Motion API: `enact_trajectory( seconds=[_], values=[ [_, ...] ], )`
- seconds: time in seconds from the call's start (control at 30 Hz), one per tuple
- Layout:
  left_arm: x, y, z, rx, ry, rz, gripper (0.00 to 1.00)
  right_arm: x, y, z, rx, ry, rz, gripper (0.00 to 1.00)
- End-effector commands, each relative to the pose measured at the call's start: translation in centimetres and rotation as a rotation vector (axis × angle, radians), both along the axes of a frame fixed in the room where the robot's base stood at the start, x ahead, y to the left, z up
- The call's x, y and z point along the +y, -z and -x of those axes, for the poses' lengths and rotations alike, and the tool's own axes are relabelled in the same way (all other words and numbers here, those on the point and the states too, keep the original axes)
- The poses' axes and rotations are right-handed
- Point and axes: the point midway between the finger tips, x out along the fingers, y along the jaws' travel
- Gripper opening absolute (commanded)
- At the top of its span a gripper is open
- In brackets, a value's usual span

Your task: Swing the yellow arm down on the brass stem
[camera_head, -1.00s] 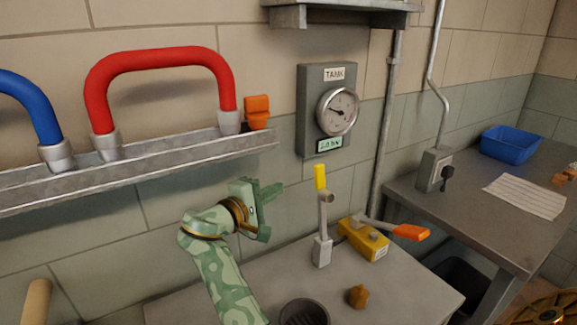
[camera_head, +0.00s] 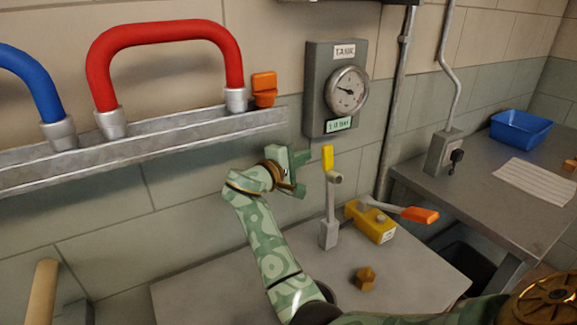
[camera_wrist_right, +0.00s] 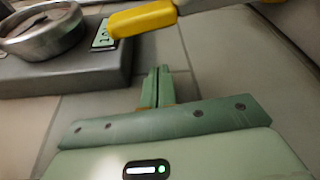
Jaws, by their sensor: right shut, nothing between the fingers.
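The yellow arm (camera_head: 328,158) is a grey lever with a yellow end, standing upright from a small grey bracket (camera_head: 328,234) on the bench. A short round stub sticks out just below its yellow end. A small brass piece (camera_head: 365,278), which looks like the brass stem, stands on the bench in front and to the right. My right gripper (camera_head: 307,158) is shut and empty, just left of the yellow end. In the right wrist view its closed fingers (camera_wrist_right: 157,84) lie below the yellow end (camera_wrist_right: 145,18), with a visible gap. My left gripper is not in view.
A yellow block (camera_head: 372,222) with an orange-handled lever (camera_head: 420,215) sits right of the yellow arm. The TANK gauge (camera_head: 346,90) is on the wall above. A metal rail (camera_head: 150,146) with a red handle (camera_head: 165,32) runs at left.

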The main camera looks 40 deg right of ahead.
Motion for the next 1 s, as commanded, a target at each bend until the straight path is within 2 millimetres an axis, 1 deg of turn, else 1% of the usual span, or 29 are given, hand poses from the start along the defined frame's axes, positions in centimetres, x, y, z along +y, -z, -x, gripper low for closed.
enact_trajectory(
  seconds=[0.03,0.07,0.1,0.2,0.3,0.4,0.83,1.0],
  values=[
    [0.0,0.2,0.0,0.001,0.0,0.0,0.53,-1.0,0.2,-0.2,0.003,0.003,0.002,0.0],
    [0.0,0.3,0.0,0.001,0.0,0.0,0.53,-1.6,0.2,-0.3,0.003,0.003,0.002,0.0],
    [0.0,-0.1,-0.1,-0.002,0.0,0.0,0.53,-1.2,-0.1,0.6,0.0,0.0,0.0,0.0],
    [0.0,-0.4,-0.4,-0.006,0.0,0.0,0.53,-0.9,-0.4,2.1,-0.001,0.0,0.0,0.0],
    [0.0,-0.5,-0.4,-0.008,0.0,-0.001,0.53,-0.8,-0.5,3.0,0.002,0.0,0.0,0.0],
    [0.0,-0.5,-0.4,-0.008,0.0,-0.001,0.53,-0.8,-0.6,3.5,0.001,0.0,-0.001,0.0],
    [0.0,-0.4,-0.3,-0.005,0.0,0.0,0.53,-0.8,-0.6,3.7,-0.002,0.0,0.0,0.0],
    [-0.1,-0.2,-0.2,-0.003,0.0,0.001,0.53,-1.6,-0.7,3.9,-0.033,0.001,0.005,0.0]
  ],
)
